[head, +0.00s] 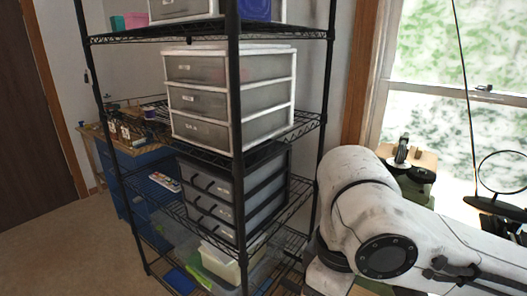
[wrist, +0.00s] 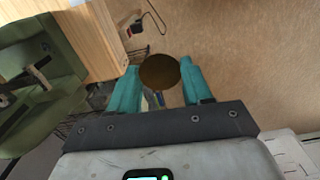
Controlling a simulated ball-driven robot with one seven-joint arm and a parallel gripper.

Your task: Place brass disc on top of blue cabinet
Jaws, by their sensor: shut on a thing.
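The brass disc (wrist: 160,72) is a round, dark brown-gold piece between the teal fingertips of my gripper (wrist: 158,76) in the wrist view. The gripper is shut on it. In the head view neither the disc nor the fingers can be made out; only my white arm shows at the lower right. The blue cabinet (head: 140,158) stands behind the black wire shelf at the left of the head view. It has a wooden top, and the shelf partly hides it. Several small objects crowd the visible part of its top.
The black wire shelf (head: 236,100) holds grey drawer units (head: 230,98) and stands between my arm and the cabinet. A window (head: 450,120) is at the right. Open carpet (head: 55,240) lies at the left. A green machine (wrist: 45,75) and wooden board (wrist: 90,40) show in the wrist view.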

